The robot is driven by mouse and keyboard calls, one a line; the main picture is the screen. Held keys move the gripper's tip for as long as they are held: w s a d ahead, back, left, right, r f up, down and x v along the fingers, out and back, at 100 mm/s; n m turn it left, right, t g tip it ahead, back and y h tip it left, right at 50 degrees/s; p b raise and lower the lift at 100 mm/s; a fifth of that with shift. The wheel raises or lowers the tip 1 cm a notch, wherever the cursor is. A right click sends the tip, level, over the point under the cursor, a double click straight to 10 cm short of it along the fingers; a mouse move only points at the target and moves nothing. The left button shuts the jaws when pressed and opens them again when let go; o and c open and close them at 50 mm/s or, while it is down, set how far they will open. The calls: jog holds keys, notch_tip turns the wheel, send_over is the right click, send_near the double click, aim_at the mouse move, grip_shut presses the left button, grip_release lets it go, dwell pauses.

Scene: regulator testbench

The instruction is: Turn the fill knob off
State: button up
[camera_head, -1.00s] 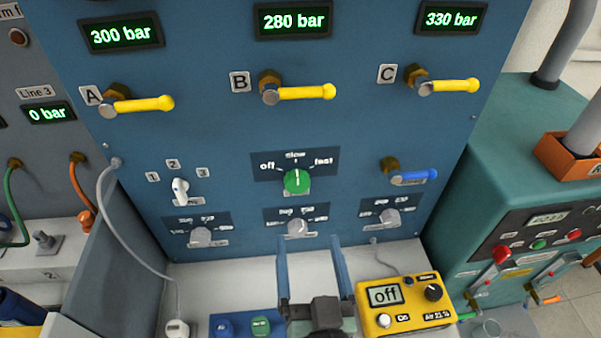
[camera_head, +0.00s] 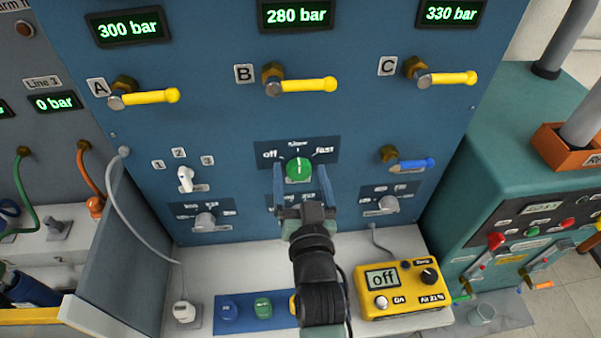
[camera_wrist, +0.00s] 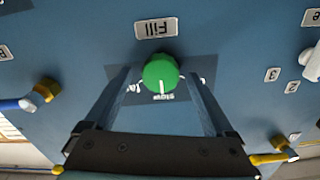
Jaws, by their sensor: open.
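The fill knob (camera_head: 299,168) is round and green, on the blue panel, with a scale marked off, slow and fast. Its white pointer line is upright, at slow. In the wrist view the knob (camera_wrist: 161,73) sits upside down, by the "Fill" label (camera_wrist: 156,28). My gripper (camera_head: 303,172) is open, with one blue finger on each side of the knob in the head view. In the wrist view the fingers (camera_wrist: 162,85) reach toward the panel to either side of the knob; I cannot tell whether they touch it. The gripper hides the dial below the knob.
Yellow-handled valves A (camera_head: 150,97), B (camera_head: 308,85) and C (camera_head: 452,78) are above. A blue-handled valve (camera_head: 416,164) is right of the knob and a white selector (camera_head: 186,179) left. A yellow meter (camera_head: 402,287) stands on the bench below.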

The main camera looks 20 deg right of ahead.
jog(key=shift+w, duration=0.1)
jog(key=c, duration=1.4)
jog(key=shift+f+n+b, duration=0.1)
jog(key=shift+n+b, duration=0.6)
jog(key=shift+n, duration=0.4)
jog(key=n+b, duration=0.1)
jog(key=n, duration=0.2)
jog(key=shift+a, duration=0.1)
jog(key=n, duration=0.6)
jog(key=shift+n, duration=0.5)
jog(key=o, duration=1.4)
